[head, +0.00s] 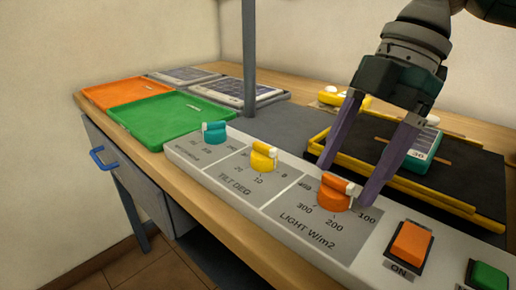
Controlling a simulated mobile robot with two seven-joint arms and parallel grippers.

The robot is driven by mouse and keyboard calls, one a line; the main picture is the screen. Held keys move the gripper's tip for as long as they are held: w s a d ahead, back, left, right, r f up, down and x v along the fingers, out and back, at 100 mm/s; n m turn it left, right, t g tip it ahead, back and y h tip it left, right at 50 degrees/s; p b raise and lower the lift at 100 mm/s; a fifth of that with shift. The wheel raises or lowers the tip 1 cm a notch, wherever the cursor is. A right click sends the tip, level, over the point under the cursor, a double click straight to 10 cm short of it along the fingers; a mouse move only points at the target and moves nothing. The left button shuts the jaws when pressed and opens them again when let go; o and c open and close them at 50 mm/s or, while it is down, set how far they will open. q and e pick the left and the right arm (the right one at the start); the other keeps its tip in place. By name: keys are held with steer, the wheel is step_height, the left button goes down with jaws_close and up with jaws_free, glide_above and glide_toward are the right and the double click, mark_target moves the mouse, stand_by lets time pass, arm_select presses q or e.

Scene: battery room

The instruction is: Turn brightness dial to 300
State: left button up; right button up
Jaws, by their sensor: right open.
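The brightness dial (335,193) is an orange knob on the grey-white control panel (296,215). The panel is marked "LIGHT W/m2", with 100, 200 and 300 readable and another number partly seen to the left. A white mark shows on the knob's right side, away from the 300 label; its exact reading is unclear. My right gripper (347,183) is open and comes down from the upper right. Its two purple fingers are spread on either side of the dial's far side, the right one close to the knob. I cannot tell if they touch it. My left gripper is not in view.
A teal dial (215,133) and a yellow dial (263,157) sit left on the panel. An orange ON button (411,243) and a green button (488,276) are at right. Behind are green (160,120) and orange (125,92) trays and a yellow-railed black bed (455,190).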

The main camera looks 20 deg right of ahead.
steer(key=shift+x, duration=0.9)
jaws_close()
